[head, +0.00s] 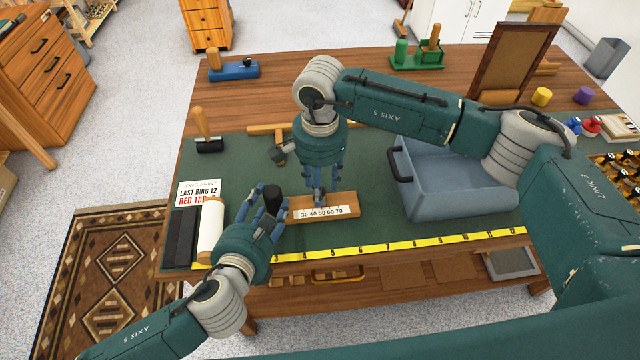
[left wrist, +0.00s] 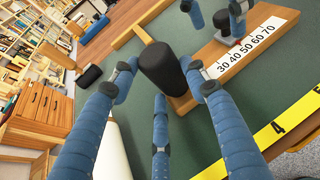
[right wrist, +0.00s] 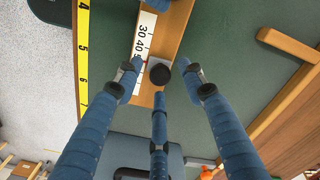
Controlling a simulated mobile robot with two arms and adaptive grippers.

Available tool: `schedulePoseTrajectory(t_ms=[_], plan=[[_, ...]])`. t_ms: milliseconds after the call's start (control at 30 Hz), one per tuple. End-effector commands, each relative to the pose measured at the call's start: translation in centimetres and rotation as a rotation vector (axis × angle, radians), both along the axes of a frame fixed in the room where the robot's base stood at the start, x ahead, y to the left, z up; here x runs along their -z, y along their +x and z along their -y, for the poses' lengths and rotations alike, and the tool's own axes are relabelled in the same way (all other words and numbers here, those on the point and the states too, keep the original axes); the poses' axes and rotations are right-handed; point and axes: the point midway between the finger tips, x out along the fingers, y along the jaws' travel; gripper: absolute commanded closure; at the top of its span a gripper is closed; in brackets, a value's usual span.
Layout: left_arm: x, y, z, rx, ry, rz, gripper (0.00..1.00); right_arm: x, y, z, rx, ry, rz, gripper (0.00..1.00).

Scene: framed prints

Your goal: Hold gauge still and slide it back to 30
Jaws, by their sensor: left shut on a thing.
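The gauge (head: 347,205) is a wooden bar with a white scale reading 30 to 70, lying on the green mat. Its thick black upright grip (left wrist: 161,66) is at the bar's left end. My left gripper (head: 266,214) is shut on this grip, fingers around it. A slider with a small dark round knob (right wrist: 160,74) sits on the bar by the scale; a bit of red shows beside it, around the 40 to 50 marks. My right gripper (right wrist: 160,80) points down over the knob, its fingers spread around it with gaps showing.
A yellow ruler strip (head: 405,246) runs along the table's front edge. A white roller (head: 210,230) and dark blocks (head: 181,236) lie left of the left gripper. A blue-grey bin (head: 455,185) stands to the right. Green mat is bare between gauge and bin.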

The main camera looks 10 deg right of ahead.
Motion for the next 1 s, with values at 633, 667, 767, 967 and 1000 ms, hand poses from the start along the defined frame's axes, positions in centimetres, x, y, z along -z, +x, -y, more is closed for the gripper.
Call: schedulePoseTrajectory(t_ms=[633, 667, 767, 967, 1000], plan=[[-0.1, 0.0, 0.0, 0.0, -0.003, 0.001, 0.96, 0.3, 0.0, 0.0, 0.0, 0.001, -0.001, 1.0], [-0.1, 0.0, 0.0, 0.001, -0.002, 0.002, 0.96, 0.3, 0.0, 0.0, 0.0, 0.001, -0.001, 1.0], [-0.1, 0.0, 0.0, 0.001, -0.002, 0.002, 0.96, 0.3, 0.0, -0.7, -0.003, 0.002, -0.001, 1.0], [-0.1, 0.0, 0.1, 0.002, -0.003, 0.002, 0.96, 0.3, -0.1, -3.9, -0.004, 0.003, -0.001, 1.0], [-0.1, 0.0, 0.1, 0.002, -0.003, 0.002, 0.96, 0.3, -0.1, -4.3, -0.004, 0.003, -0.001, 1.0]])
